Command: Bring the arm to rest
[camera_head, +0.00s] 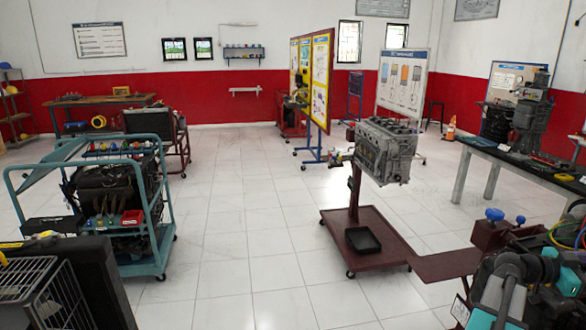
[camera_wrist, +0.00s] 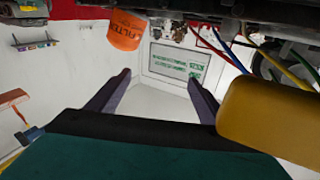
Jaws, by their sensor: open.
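My gripper (camera_wrist: 159,80) shows in the wrist view as two dark fingers spread apart, with nothing between them. Past the fingertips are a pale surface and a framed panel with green markings (camera_wrist: 180,62). In the head view, grey and teal links that look like my arm (camera_head: 508,285) are at the lower right, close to an engine unit with coloured cables. The gripper's fingers cannot be made out there.
In the wrist view an orange filter (camera_wrist: 126,30) is near the left finger, and a yellow rounded part (camera_wrist: 268,115) is close at right. In the head view an engine block (camera_head: 385,150) stands on a red stand, and a teal cart (camera_head: 150,265) is at left. The middle floor is clear.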

